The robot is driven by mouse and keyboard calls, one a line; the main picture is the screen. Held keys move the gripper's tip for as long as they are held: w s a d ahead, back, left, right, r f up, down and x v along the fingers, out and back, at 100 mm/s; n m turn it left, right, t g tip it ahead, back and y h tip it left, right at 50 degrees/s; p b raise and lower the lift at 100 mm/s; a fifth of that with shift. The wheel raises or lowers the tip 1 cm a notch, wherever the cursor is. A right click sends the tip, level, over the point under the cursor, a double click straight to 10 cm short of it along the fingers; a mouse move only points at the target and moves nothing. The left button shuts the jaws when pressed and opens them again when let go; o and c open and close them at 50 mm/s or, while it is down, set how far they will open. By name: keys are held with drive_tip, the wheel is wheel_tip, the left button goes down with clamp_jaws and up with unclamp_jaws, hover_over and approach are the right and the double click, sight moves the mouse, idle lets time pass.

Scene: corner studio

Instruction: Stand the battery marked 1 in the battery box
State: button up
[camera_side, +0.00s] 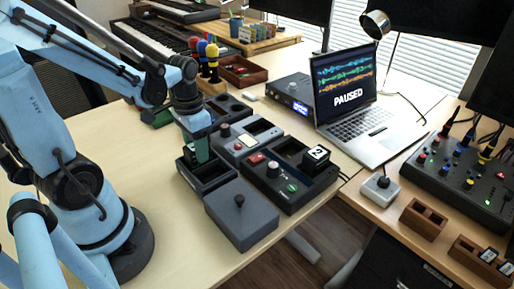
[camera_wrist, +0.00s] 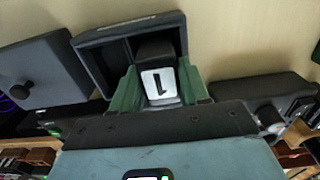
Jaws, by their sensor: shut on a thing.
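My gripper (camera_side: 201,150) points down over an open dark box (camera_side: 222,180) with two compartments. In the wrist view its green fingers (camera_wrist: 161,92) are shut on the battery marked 1 (camera_wrist: 160,85), a dark block with a white end. The battery lines up with the right-hand compartment of the box (camera_wrist: 88,40); its lower end seems within the walls, but I cannot tell how deep. The other compartment looks empty. In the side view the fingers hide this battery. A battery marked 2 (camera_side: 317,153) stands at a dark device (camera_side: 290,203) farther right.
A grey block with a round knob (camera_side: 240,215) stands close in front of the box. A grey unit (camera_side: 247,140) with buttons is just behind it. A laptop (camera_side: 350,110) and small wooden trays (camera_side: 423,218) are farther right. The table left of the box is clear.

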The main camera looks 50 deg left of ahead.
drive_tip(key=shift+f, duration=0.15)
drive_tip(key=o, duration=1.4)
drive_tip(key=shift+c, duration=0.2)
drive_tip(key=shift+r, duration=3)
drive_tip(key=shift+r, duration=0.1)
drive_tip(key=shift+r, duration=2.45)
